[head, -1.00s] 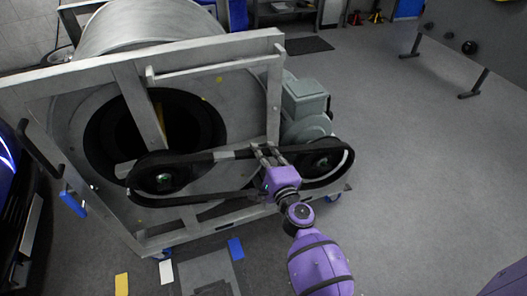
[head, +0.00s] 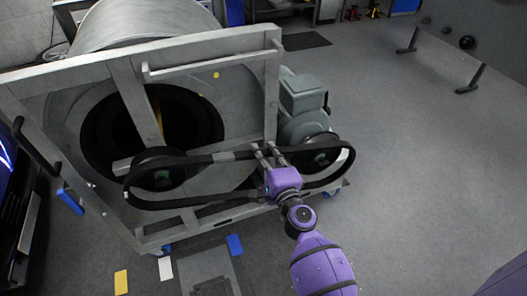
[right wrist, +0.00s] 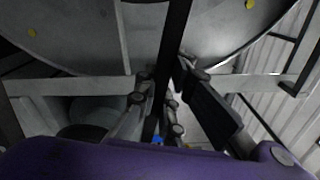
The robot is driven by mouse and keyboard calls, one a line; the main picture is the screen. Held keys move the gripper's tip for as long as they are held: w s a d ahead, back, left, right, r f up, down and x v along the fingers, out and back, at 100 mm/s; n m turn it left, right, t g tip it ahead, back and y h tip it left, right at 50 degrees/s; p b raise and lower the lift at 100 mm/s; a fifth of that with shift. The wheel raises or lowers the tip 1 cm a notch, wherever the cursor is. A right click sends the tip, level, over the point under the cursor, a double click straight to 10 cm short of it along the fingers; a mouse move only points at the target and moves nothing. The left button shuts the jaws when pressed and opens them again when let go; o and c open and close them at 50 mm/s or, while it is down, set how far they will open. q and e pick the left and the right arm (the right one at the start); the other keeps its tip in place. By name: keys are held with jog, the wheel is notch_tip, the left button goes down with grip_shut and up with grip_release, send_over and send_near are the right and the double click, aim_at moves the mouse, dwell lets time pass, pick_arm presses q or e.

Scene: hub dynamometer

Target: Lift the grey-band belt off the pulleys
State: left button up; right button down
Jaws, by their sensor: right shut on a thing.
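The black belt (head: 200,159) is a long loop near the left pulley (head: 158,170) and the right pulley (head: 320,155). A grey band (head: 236,156) shows on its upper run, left of my right gripper (head: 268,152). That gripper is shut on the upper run between the pulleys. In the right wrist view the belt (right wrist: 174,40) passes between the fingers of the right gripper (right wrist: 165,95). The loop looks shifted outward from the pulleys, with its left end standing off the left pulley. Whether it is clear of both pulleys I cannot tell. My left gripper is not in view.
A grey metal frame (head: 128,95) with a large drum (head: 140,25) stands behind the belt. A grey-green motor (head: 303,95) sits behind the right pulley. Yellow, white and blue floor patches lie in front. The floor (head: 400,150) to the right is clear.

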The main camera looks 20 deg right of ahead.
jog(key=shift+s+d+r, duration=0.1)
jog(key=shift+s+r, duration=0.05)
jog(key=shift+s, duration=2.3)
jog(key=shift+s+d+r+b, duration=0.1)
jog(key=shift+s+b, duration=0.25)
jog(key=shift+s, duration=1)
jog(key=shift+s+r+b, duration=0.1)
jog(key=shift+s+b, duration=0.25)
jog(key=shift+s, duration=0.95)
